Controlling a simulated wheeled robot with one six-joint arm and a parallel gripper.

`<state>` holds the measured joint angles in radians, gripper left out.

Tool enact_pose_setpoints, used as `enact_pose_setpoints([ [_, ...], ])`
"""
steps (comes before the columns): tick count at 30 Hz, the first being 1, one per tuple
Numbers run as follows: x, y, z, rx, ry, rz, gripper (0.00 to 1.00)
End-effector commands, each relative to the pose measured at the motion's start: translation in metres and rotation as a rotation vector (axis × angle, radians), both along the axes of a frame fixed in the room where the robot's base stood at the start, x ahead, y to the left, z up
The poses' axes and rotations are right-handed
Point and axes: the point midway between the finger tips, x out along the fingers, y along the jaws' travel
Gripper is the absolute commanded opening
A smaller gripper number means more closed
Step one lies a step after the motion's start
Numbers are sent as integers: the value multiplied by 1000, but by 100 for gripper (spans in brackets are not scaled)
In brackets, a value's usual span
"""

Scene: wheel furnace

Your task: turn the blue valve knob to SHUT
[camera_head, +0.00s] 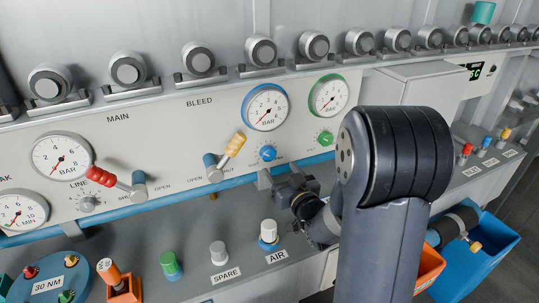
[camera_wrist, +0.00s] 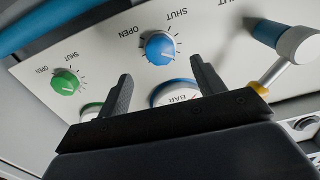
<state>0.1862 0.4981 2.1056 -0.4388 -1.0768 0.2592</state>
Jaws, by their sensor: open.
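The blue valve knob (camera_head: 267,153) sits on the white panel under the blue-rimmed gauge (camera_head: 265,107). In the wrist view the blue knob (camera_wrist: 160,46) has OPEN on its left and SHUT above right. I cannot tell surely which mark its pointer faces. My gripper (camera_head: 274,178) is just below the knob in the head view, apart from it. In the wrist view my gripper (camera_wrist: 160,69) is open and empty, its two fingers toward the panel on either side of the knob's line, not around it.
A green knob (camera_head: 325,138) sits to the right of the blue one. A yellow-handled lever (camera_head: 235,143) is to its left. A blue pipe (camera_head: 175,198) runs below. White AIR (camera_head: 268,233) and grey SPARE (camera_head: 219,252) pegs stand on the ledge near my arm.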

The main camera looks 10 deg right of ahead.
Motion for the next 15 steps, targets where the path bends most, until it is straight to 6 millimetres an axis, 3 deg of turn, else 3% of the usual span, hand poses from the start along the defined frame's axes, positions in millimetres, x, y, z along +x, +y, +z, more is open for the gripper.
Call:
enact_pose_setpoints([
  [6, 42, 9, 2, 0, 1, 1, 65],
  [15, 70, 14, 1, -1, 1, -1, 65],
])
